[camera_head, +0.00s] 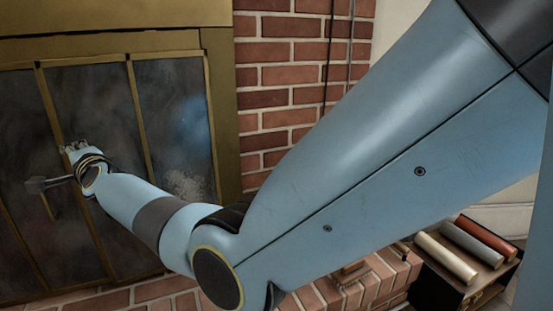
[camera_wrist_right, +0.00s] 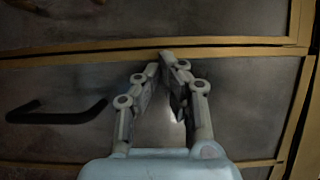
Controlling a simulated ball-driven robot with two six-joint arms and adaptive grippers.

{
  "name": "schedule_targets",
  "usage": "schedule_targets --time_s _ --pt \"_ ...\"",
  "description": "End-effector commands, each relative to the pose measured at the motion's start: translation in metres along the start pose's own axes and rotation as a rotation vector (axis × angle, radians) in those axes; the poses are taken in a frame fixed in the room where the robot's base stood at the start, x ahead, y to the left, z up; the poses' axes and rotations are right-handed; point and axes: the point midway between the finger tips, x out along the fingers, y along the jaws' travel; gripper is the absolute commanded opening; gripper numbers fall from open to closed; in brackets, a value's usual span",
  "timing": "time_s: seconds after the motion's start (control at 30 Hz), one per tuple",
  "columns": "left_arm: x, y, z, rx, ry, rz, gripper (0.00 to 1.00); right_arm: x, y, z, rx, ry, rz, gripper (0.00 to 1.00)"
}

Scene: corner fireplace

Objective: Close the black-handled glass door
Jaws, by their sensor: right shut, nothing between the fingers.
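The glass door (camera_head: 90,101) is a dark, smoky pane in a brass frame, and it also shows in the right wrist view (camera_wrist_right: 238,98). Its black handle (camera_wrist_right: 57,114) is a bent bar, left of my right gripper in the wrist view; in the head view the handle (camera_head: 42,184) sticks out just left of my wrist. My right gripper (camera_wrist_right: 163,62) is shut and empty, its tips at the brass strip along the pane's edge. The head view shows the same gripper (camera_head: 73,147) in front of the doors. Whether the tips touch is unclear. My left gripper is out of view.
Other brass-framed panes (camera_head: 178,120) stand beside it, looking nearly in line; a small gap is hard to judge. A red brick wall (camera_head: 283,80) and thin hanging rods (camera_head: 329,60) are to the right. A dark stand with coloured rolls (camera_head: 447,256) is at lower right.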

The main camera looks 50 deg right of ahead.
Motion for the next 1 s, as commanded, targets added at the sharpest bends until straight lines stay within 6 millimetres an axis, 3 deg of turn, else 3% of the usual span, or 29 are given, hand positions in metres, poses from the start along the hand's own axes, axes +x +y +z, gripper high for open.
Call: schedule_targets --time_s 0.3,1.0 --pt "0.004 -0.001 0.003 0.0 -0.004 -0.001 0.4 0.027 0.001 -0.009 -0.002 0.089 0.002 0.0" --pt "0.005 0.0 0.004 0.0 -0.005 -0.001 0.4 0.031 0.003 -0.014 -0.005 0.111 0.004 0.0"
